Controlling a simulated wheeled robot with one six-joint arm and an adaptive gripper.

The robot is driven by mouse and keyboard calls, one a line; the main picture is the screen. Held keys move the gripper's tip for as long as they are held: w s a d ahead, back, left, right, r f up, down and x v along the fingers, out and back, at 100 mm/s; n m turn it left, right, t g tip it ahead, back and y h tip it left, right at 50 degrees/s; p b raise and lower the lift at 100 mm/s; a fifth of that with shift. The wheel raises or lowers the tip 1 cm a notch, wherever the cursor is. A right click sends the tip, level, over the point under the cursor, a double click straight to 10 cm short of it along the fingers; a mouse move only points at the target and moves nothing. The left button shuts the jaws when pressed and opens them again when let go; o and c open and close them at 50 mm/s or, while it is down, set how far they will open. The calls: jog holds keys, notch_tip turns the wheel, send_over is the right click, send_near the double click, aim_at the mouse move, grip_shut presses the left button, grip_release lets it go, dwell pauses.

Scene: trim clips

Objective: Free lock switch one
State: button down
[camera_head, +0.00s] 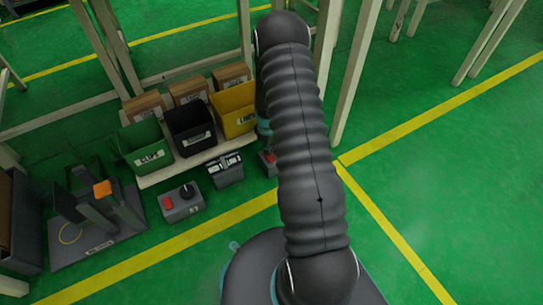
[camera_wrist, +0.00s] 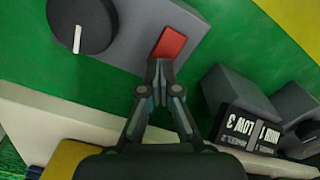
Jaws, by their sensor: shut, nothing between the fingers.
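In the wrist view a grey control box (camera_wrist: 135,20) carries a red switch (camera_wrist: 171,43) and a round black dial (camera_wrist: 82,24) with a white mark. My gripper (camera_wrist: 160,68) is shut and empty, its fingertips at the near edge of the red switch; whether they touch it I cannot tell. In the head view my arm hides most of this box, and a bit of red switch (camera_head: 270,157) shows beside it. A second grey box (camera_head: 183,203) with a red switch and black knob stands to the left. No label naming lock switch one is readable.
A grey unit with display drums (camera_head: 225,168) stands between the two boxes; it shows in the wrist view (camera_wrist: 235,90). Green (camera_head: 147,150), black (camera_head: 190,125) and yellow (camera_head: 235,108) bins stand behind. A dark fixture (camera_head: 98,215) with an orange part is at left. Open green floor lies right.

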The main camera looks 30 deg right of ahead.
jog(key=shift+f, duration=0.5)
dwell(0.4)
jog(key=shift+r+p, duration=1.65)
jog(key=shift+r, duration=1.85)
